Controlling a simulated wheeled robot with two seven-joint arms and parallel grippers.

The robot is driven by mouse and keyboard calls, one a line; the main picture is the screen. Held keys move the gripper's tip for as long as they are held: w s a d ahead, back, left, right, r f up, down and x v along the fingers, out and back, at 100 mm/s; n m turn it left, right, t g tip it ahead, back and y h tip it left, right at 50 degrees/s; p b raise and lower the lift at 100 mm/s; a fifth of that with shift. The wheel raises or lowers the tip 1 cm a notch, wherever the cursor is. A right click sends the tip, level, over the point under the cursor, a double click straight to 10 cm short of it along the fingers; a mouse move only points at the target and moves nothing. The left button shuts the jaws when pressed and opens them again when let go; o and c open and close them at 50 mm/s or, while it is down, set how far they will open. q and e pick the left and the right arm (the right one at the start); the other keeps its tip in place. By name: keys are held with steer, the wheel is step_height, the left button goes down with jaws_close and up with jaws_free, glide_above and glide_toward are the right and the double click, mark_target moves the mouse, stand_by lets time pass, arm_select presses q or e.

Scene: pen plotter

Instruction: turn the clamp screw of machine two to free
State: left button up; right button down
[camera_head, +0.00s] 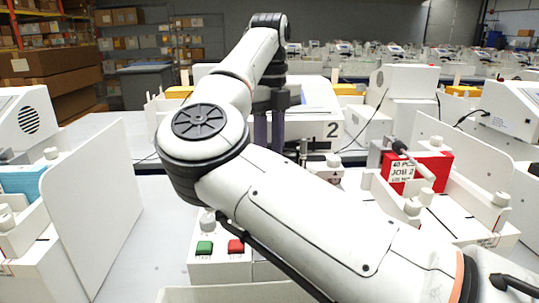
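Machine two (318,98), a white plotter marked with a black "2" (332,130), stands at the middle, partly hidden behind my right arm. My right arm comes in from the lower right and crosses the picture. My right gripper (270,140) points down in front of the machine's left part. Its two dark fingers show side by side, but their tips are hidden behind my arm, so I cannot tell whether they hold anything. A small white knob (333,160) shows right of the gripper, below the number. I cannot make out the clamp screw for certain. My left gripper is not in view.
A panel with a green button (204,247) and a red button (236,246) lies below my arm. Upright white panels (92,215) stand on both sides. Bare table shows at left centre.

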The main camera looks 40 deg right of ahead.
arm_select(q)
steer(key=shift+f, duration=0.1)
arm_select(e)
steer(key=shift+n, duration=0.6)
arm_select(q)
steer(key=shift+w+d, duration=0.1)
arm_select(e)
steer(key=c, duration=1.5)
jaws_free()
steer(key=shift+c, duration=0.2)
steer(key=shift+r, duration=0.1)
arm_select(q)
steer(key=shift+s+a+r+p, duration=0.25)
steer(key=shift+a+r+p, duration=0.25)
steer(key=shift+p, duration=0.5)
arm_select(e)
step_height(320, 180, up, 10)
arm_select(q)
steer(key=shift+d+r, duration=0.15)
